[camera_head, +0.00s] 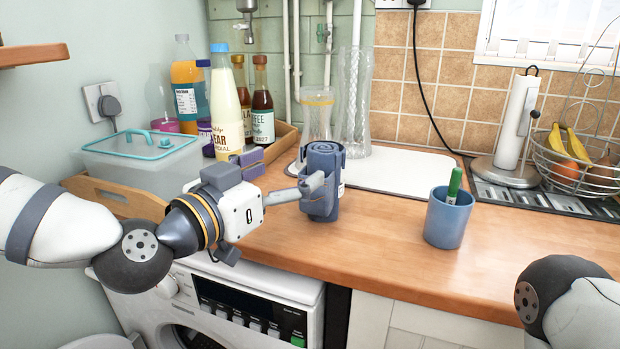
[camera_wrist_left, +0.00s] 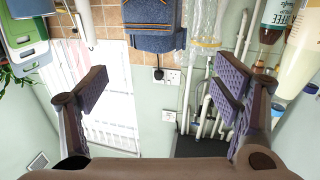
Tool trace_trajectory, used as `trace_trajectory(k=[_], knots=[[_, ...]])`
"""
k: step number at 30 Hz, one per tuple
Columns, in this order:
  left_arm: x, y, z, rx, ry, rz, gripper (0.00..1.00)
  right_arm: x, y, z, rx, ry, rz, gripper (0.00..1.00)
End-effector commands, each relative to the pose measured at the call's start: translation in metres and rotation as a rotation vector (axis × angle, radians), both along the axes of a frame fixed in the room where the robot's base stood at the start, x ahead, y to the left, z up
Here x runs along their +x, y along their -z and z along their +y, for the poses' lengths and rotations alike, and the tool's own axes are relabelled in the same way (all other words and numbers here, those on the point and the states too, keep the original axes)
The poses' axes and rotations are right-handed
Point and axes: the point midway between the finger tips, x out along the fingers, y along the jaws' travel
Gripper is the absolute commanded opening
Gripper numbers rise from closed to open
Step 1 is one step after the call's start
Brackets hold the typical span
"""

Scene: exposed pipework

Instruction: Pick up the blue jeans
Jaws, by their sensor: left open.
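The blue jeans (camera_head: 322,205) are rolled into an upright bundle on the wooden worktop, in front of the white tray. They also show at the top middle of the left wrist view (camera_wrist_left: 152,38), cut off by the frame edge. My left gripper (camera_head: 312,184) reaches in from the left, its visible finger overlapping the front left of the bundle. In the left wrist view its two fingers (camera_wrist_left: 163,88) are wide apart with nothing between them; I cannot tell whether either touches the jeans. My right gripper is outside the picture.
A blue cup (camera_head: 447,222) with a green marker stands to the right. Tall glass vases (camera_head: 354,100) stand behind the jeans, with bottles (camera_head: 225,110) and a lidded box (camera_head: 140,165) to the left. The worktop between jeans and cup is clear.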

Motion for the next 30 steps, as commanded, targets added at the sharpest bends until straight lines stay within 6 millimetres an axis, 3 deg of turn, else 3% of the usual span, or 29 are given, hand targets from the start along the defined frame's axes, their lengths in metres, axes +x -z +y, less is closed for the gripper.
trace_trajectory(k=[6, 18, 27, 30], knots=[[0.039, 0.005, -0.024, 0.001, 0.002, 0.0, 0.82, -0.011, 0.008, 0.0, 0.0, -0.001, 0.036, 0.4], [0.094, 0.019, -0.055, 0.0, 0.002, 0.002, 0.82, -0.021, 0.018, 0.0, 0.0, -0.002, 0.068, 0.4], [0.103, 0.015, -0.06, 0.0, 0.002, 0.0, 0.82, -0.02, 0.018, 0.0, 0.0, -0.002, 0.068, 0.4], [0.102, 0.015, -0.06, 0.0, 0.002, 0.0, 0.61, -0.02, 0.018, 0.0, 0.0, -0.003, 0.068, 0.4]])
